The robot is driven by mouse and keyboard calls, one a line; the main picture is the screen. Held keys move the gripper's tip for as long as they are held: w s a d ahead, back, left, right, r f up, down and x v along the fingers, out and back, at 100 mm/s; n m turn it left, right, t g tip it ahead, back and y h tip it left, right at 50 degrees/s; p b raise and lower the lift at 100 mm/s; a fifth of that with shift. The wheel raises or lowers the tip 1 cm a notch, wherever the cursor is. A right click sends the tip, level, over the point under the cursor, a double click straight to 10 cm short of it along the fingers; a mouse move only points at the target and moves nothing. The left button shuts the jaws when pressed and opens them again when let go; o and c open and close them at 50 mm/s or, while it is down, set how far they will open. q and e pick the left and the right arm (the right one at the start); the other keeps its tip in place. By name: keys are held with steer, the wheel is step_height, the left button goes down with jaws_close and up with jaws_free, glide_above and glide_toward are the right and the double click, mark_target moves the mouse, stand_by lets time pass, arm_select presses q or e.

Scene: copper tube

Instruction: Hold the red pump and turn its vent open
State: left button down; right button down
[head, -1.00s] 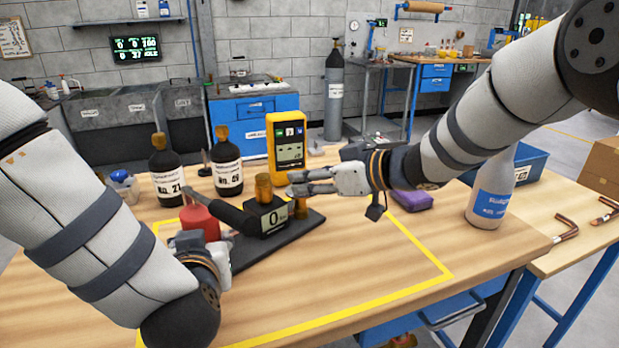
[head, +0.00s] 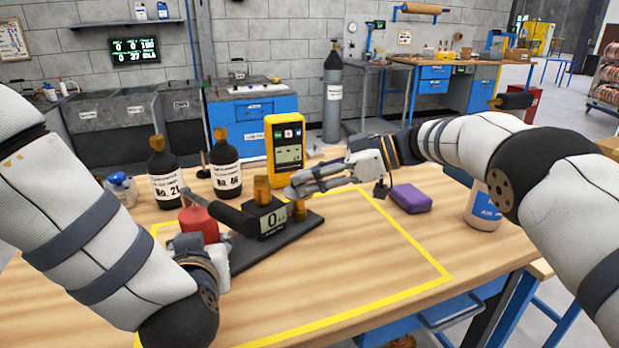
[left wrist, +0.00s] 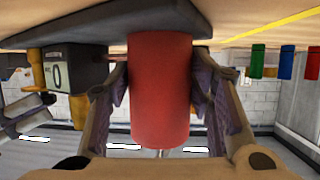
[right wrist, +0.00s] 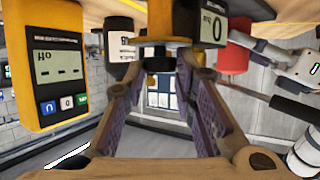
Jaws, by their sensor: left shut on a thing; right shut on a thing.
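The red pump (head: 198,224) is an upright red cylinder at the left end of a dark base. My left gripper (left wrist: 160,100) is shut around it, one finger on each side. A second brass fitting (head: 300,210), at the box's right side, looks like the vent. My right gripper (head: 290,192) is at this fitting, which also shows between its fingers in the right wrist view (right wrist: 160,50). The fingers partly hide it in the head view.
A yellow meter (head: 286,145) and two dark bottles (head: 226,172) stand just behind the pump set. A purple block (head: 410,198) and a white bottle (head: 483,207) are to the right. The front of the yellow-taped area is clear.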

arm_select(q)
steer(key=shift+a, duration=0.15)
arm_select(e)
steer(key=shift+d+r, duration=0.1)
arm_select(q)
steer(key=shift+s, duration=0.1)
arm_select(e)
steer(key=c, duration=1.3)
jaws_free()
steer(key=shift+s, duration=0.1)
steer(key=v, duration=0.7)
steer(key=shift+d+r, duration=0.1)
steer(key=shift+d, duration=0.1)
arm_select(q)
steer(key=c, duration=0.7)
jaws_free()
